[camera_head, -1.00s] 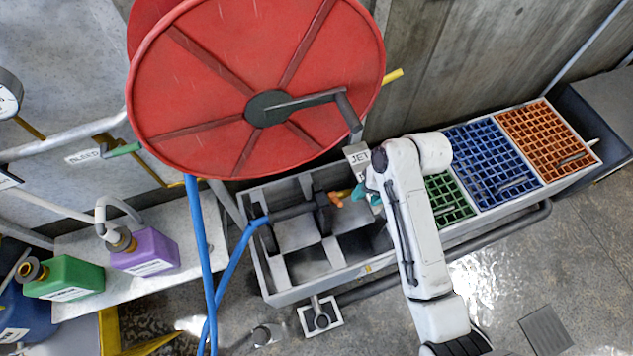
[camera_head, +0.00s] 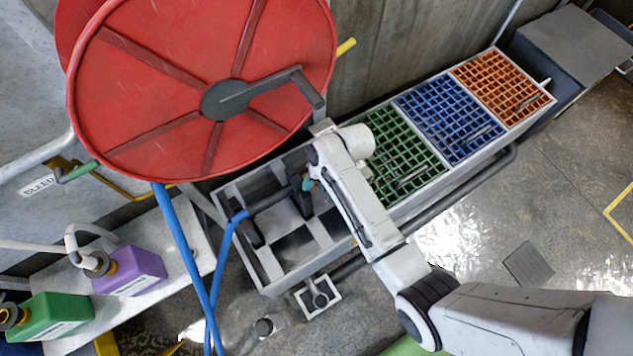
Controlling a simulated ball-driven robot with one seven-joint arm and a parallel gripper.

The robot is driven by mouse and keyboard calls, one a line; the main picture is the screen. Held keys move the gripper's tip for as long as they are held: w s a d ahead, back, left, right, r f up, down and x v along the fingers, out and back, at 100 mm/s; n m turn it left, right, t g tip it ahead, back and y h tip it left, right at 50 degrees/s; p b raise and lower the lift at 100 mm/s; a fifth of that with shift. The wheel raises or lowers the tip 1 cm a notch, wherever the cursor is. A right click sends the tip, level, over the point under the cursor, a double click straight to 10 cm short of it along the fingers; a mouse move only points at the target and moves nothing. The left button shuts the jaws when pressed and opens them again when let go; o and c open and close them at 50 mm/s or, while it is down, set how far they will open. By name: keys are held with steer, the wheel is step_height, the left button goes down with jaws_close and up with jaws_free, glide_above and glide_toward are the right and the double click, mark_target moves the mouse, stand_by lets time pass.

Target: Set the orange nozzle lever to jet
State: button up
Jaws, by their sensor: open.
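The hose nozzle (camera_head: 270,200) is a dark barrel on the blue hose (camera_head: 226,250), lying across the grey divided tray (camera_head: 266,275). Its dark front end (camera_head: 296,190) is beside my gripper. The orange lever is mostly or wholly hidden behind my gripper and forearm, so I cannot tell its setting. The JET label is not readable from here. My gripper (camera_head: 308,184) shows only as a small teal tip at the nozzle's front end. It is open; I cannot tell whether it touches the lever.
A large red hose reel (camera_head: 160,100) with a grey crank (camera_head: 290,82) stands above the tray. Green (camera_head: 405,160), blue (camera_head: 450,115) and orange (camera_head: 490,80) grids lie to the right. Purple (camera_head: 130,272) and green (camera_head: 60,315) jugs stand at left.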

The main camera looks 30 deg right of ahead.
jaws_close()
stand_by(0.4)
stand_by(0.4)
